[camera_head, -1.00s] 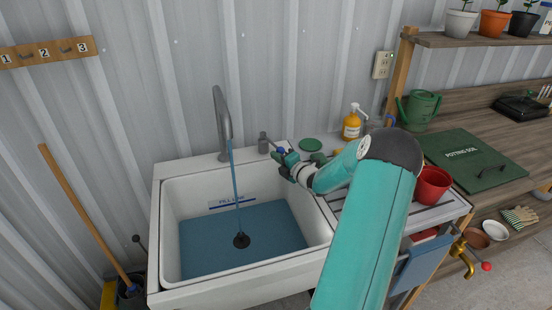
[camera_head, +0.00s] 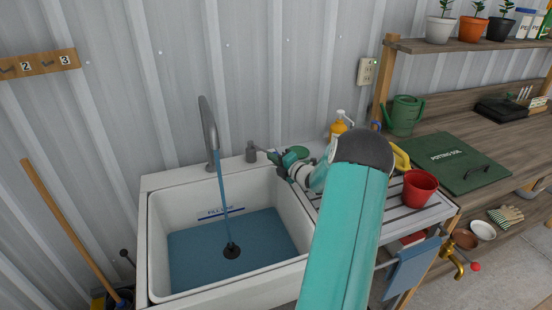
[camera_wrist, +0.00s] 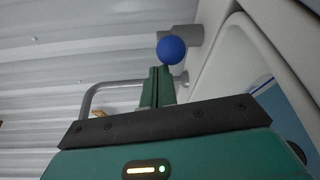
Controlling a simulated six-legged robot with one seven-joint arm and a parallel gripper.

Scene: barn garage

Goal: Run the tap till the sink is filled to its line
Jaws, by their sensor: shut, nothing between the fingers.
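The white sink (camera_head: 158,283) holds blue water (camera_head: 195,252) over its bottom. A fill-line label (camera_head: 221,213) on the back wall shows just above the water's far edge. A stream (camera_head: 224,195) runs from the grey tap spout (camera_head: 208,128). The tap's lever comes from a grey post (camera_head: 251,152) behind the sink's right part; its blue knob (camera_wrist: 171,50) shows in the wrist view. My gripper (camera_head: 277,156) is shut and empty, its fingertips (camera_wrist: 157,72) close beside the knob. I cannot tell whether they touch. In the head view the gripper hides the knob.
Right of the sink, a ribbed drainboard (camera_head: 396,218) holds a red cup (camera_head: 419,189). A yellow bottle (camera_head: 338,129) and green watering can (camera_head: 403,115) stand behind. A wooden-handled tool (camera_head: 72,232) leans at the left. The air above the basin is clear.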

